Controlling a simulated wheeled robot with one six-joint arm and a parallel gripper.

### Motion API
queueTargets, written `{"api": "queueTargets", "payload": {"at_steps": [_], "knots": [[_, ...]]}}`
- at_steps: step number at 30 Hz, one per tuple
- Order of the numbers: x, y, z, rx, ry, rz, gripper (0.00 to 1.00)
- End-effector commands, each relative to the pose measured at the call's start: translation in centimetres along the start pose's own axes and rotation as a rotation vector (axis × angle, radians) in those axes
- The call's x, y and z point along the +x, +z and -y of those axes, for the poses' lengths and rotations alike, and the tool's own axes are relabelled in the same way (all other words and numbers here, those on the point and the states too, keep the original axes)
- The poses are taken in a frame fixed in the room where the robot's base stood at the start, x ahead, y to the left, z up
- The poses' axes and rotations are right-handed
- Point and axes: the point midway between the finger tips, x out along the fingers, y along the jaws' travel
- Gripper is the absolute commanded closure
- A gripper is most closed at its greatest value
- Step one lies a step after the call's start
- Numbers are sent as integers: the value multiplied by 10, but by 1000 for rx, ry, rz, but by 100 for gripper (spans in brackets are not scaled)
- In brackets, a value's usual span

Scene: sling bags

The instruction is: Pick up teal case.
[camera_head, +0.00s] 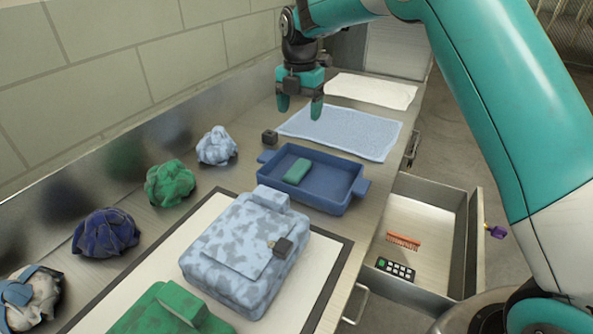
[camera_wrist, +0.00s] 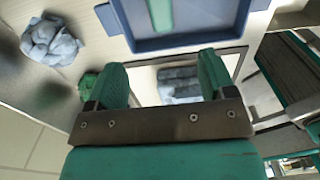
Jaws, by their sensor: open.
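The teal case (camera_head: 297,170) is a small rounded block lying in the left part of a blue tray (camera_head: 335,205) with handles. In the wrist view the teal case (camera_wrist: 161,14) shows at the top edge, partly cut off, inside the blue tray (camera_wrist: 190,40). My gripper (camera_head: 299,108) is open and empty, in the air beyond the tray, near the light blue cloth. In the wrist view its two teal fingers (camera_wrist: 163,80) are spread apart with nothing between them.
A light blue cloth (camera_head: 345,132) and a white cloth (camera_head: 370,90) lie behind the tray. A small dark block (camera_head: 269,137) stands beside it. A mottled blue bag (camera_head: 245,250) lies in front. Crumpled bags (camera_head: 170,183) line the wall. An open drawer (camera_head: 425,240) juts out right.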

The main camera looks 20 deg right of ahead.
Motion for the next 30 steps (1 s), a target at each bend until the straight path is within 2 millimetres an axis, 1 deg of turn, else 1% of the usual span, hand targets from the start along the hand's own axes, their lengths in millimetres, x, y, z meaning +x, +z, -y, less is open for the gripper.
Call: {"api": "queueTargets", "payload": {"at_steps": [5, 12, 15, 18, 23, 30], "knots": [[33, 0, 0, -5, -5, -3, 23], [86, 0, 0, -5, -4, -2, 23], [103, 0, 0, -5, -2, -1, 23], [113, 0, 0, -4, -1, 0, 23], [123, 0, 0, -4, -2, -1, 23], [159, -1, -2, -4, -2, -1, 23]]}}
